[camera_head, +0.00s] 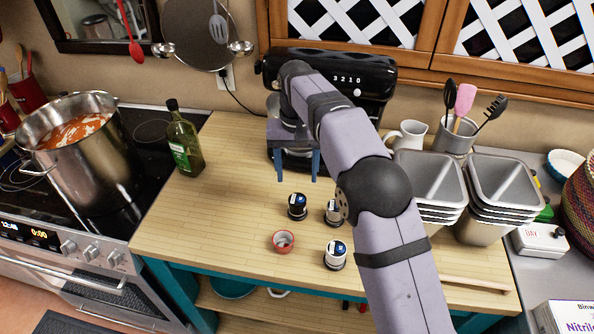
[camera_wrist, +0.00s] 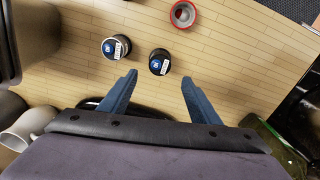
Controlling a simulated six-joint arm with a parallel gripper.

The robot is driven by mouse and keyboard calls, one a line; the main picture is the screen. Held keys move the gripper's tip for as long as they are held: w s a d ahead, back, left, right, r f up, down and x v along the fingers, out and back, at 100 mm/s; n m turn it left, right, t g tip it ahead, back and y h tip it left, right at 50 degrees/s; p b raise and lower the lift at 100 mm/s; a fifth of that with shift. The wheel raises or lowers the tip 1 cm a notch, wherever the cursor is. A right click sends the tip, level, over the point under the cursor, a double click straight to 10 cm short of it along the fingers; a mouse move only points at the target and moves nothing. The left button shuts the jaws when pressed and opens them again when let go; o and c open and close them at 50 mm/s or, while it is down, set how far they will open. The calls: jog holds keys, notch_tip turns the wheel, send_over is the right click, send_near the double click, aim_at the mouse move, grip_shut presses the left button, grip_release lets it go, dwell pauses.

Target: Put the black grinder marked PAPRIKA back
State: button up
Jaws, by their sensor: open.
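A black grinder (camera_head: 297,208) with a blue-and-white label on top stands upright on the wooden counter; it also shows in the wrist view (camera_wrist: 159,63). Its lettering is too small to read. A paler grinder (camera_head: 333,214) stands to its right, also in the wrist view (camera_wrist: 116,48). My gripper (camera_head: 295,168) is open and empty, pointing down above the counter behind the black grinder. In the wrist view, the black grinder appears just beyond the gap between my fingertips (camera_wrist: 160,78).
A small red-rimmed cup (camera_head: 283,241) stands in front of the black grinder. A coffee machine (camera_head: 378,75) is behind my gripper. A green bottle (camera_head: 184,145) and a stove with a pot (camera_head: 90,165) are left. Stacked metal containers (camera_head: 505,185) stand right.

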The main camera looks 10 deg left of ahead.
jog(key=shift+r, duration=0.25)
jog(key=s+d+f+m, duration=0.1)
jog(key=s+d, duration=0.3)
jog(key=d, duration=0.4)
jog(key=s+d+f, duration=0.1)
jog(key=s+d, duration=0.3)
jog(key=d, duration=0.4)
jog(key=s+d+f, duration=0.3)
jog(key=s+d, duration=0.2)
jog(key=s, duration=0.4)
jog(key=s+d+f, duration=0.3)
jog(key=s+d, duration=0.2)
jog(key=s, duration=0.4)
jog(key=shift+f+m, duration=0.35)
jog(key=shift+m, duration=0.05)
